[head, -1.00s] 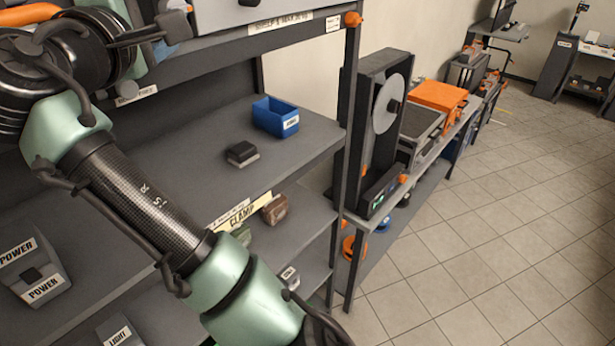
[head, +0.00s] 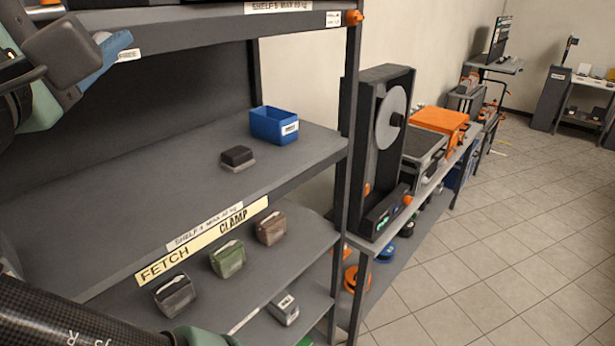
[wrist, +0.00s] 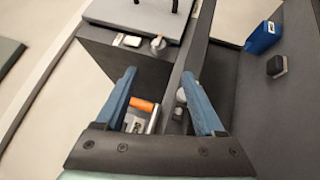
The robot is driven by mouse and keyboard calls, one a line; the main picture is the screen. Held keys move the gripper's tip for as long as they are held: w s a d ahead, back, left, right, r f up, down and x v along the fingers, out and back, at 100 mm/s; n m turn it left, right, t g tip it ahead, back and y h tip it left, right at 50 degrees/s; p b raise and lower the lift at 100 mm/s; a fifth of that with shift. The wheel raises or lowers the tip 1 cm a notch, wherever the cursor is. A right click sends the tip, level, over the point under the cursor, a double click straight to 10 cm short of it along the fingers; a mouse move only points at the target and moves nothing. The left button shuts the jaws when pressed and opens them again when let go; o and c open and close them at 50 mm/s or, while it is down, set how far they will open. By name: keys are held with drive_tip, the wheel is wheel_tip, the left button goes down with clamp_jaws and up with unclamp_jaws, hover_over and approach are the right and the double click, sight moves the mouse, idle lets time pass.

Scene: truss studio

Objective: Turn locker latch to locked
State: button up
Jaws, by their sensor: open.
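I cannot pick out a locker latch for certain in either view. In the wrist view, my gripper (wrist: 160,76) is open, with two blue fingers spread apart and nothing visible held between them. An orange piece (wrist: 144,104) with a pale metal part beside it shows between the fingers, lower down. A small round metal knob (wrist: 158,45) shows beyond the fingertips, near a grey panel (wrist: 140,14) with a dark handle. I cannot tell whether any of these is the latch. In the head view, part of my gripper shows at the upper left; its fingertips are not clear.
A grey shelf rack (head: 170,190) fills the left, holding a blue bin (head: 274,126), a black block (head: 237,156) and several pouches (head: 228,259) below. A bench with a reel machine (head: 390,130) stands beside it. The tiled floor (head: 500,260) at right is clear.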

drive_tip(key=s+d+f+m+t+b, duration=0.3)
drive_tip(key=d+f+m+b, duration=0.3)
drive_tip(key=d+m+b, duration=0.2)
drive_tip(key=s+d+f+m+t+b, duration=0.3)
drive_tip(key=d+f+m+b, duration=0.3)
drive_tip(key=d+m+b, duration=0.2)
drive_tip(key=shift+s+d+f+m+y, duration=0.3)
drive_tip(key=shift+s+d+m, duration=0.3)
drive_tip(key=shift+d+m, duration=0.7)
drive_tip(key=r+p, duration=0.1)
drive_tip(key=d+r+p, duration=0.1)
drive_tip(key=s+r+m+h+p, duration=0.1)
drive_tip(key=shift+d+r+t, duration=0.1)
drive_tip(key=shift+d+t, duration=0.05)
drive_tip(key=shift+t, duration=0.15)
drive_tip(key=shift+w, duration=0.1)
